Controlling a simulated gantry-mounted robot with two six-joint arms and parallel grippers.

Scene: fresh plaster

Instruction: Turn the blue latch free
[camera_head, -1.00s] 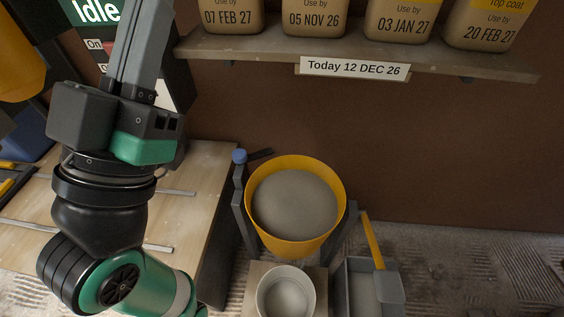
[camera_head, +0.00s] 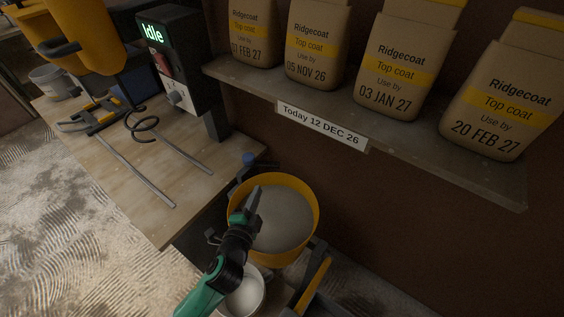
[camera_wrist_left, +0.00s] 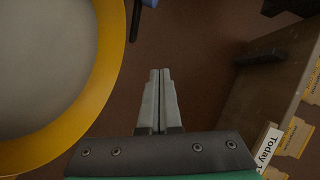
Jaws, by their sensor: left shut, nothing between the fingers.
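The blue latch (camera_head: 248,158) is a small blue knob by the far rim of the yellow tub (camera_head: 316,205), which holds grey plaster. A bit of blue (camera_wrist_left: 150,3) shows at the top edge of the left wrist view, beside the tub rim (camera_wrist_left: 110,60). My left gripper (camera_head: 257,190) is shut and empty. In the head view it overlaps the tub's left side, its tips below the latch in the picture. In the left wrist view its fingers (camera_wrist_left: 158,72) point toward the blue part, apart from it. My right gripper is out of view.
A shelf (camera_head: 440,160) of dated Ridgecoat bags (camera_head: 395,65) overhangs on the right. A wooden bench (camera_head: 165,195) with metal rods and a black cable stands left. A machine reading "Idle" (camera_head: 170,60) stands behind it. A white bucket (camera_head: 245,297) is below the tub.

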